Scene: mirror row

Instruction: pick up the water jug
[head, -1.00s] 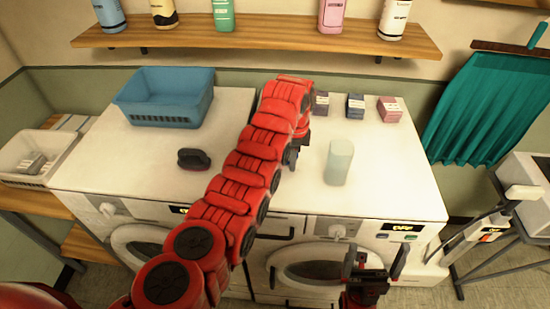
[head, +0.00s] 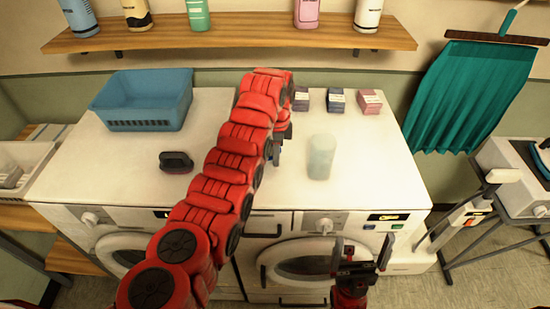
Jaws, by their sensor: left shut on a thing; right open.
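The water jug (head: 321,157) is a pale, translucent, upright cylinder on the white machine top, right of my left arm. My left arm crosses the middle of the head view and bends down at its far end. My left gripper (head: 279,150) is just left of the jug, mostly hidden by the arm. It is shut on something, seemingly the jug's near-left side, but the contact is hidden. The jug looks to be standing on the surface. My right gripper (head: 361,255) is open and empty, low in front of the right machine's door.
A blue basket (head: 145,100) and a dark brush (head: 176,162) are on the machine top (head: 385,160) to the left. Small boxes (head: 336,100) stand behind the jug. A wooden shelf (head: 230,34) with bottles hangs above. The top right of the jug is clear.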

